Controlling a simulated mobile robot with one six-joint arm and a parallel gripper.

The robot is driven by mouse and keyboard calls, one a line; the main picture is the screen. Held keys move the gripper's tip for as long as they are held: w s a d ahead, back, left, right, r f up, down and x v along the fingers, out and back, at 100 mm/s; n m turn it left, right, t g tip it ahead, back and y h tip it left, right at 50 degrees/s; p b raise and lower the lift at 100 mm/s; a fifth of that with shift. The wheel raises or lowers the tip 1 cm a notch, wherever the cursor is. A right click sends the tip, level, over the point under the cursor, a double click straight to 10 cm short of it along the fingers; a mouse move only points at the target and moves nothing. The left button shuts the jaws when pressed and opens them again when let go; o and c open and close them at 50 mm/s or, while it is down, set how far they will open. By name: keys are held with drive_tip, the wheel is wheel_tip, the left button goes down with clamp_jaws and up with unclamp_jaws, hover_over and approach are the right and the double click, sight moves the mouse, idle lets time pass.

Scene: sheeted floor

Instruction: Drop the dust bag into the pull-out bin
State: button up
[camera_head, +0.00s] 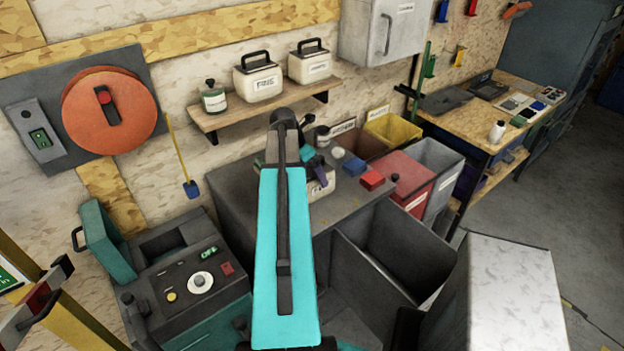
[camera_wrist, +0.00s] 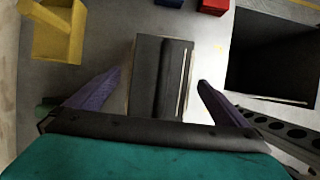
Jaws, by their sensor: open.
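A pale box with a dark top and a label, probably the dust bag, stands on the grey counter (camera_head: 245,165). It is partly hidden behind my gripper in the head view (camera_head: 321,187). In the wrist view its dark top (camera_wrist: 150,85) lies between my fingertips. My gripper (camera_wrist: 160,82) is open, its two purple fingers apart on either side of the box with gaps. How far they reach down beside it is unclear. The pull-out bin (camera_head: 347,250) stands open and dark at the counter's front; it also shows at the right of the wrist view (camera_wrist: 268,98).
A blue block (camera_head: 354,166) and a red block (camera_head: 372,179) lie on the counter, right of the box. Red (camera_head: 422,200), grey (camera_head: 446,182) and yellow (camera_head: 392,130) bins stand beyond. A shelf (camera_head: 270,106) with labelled cases overhangs behind. A white-topped block (camera_head: 510,290) stands front right.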

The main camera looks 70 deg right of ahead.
drive_tip(key=shift+p+x, duration=0.35)
drive_tip(key=shift+x, duration=0.9)
drive_tip(key=c, duration=1.3)
drive_tip(key=shift+r, duration=0.2)
drive_tip(key=shift+c, duration=0.2)
drive_tip(key=shift+r+b, duration=1.1)
drive_tip(key=shift+r, duration=0.4)
drive_tip(key=s+a+r+b, duration=0.1)
drive_tip(key=s+a+b, duration=0.3)
drive_tip(key=a+b, duration=0.4)
drive_tip(key=a, duration=0.4)
drive_tip(key=shift+s+a+b, duration=0.25)
drive_tip(key=shift+a+b, duration=0.15)
drive_tip(key=shift+a+b, duration=0.15)
drive_tip(key=shift+b, duration=0.65)
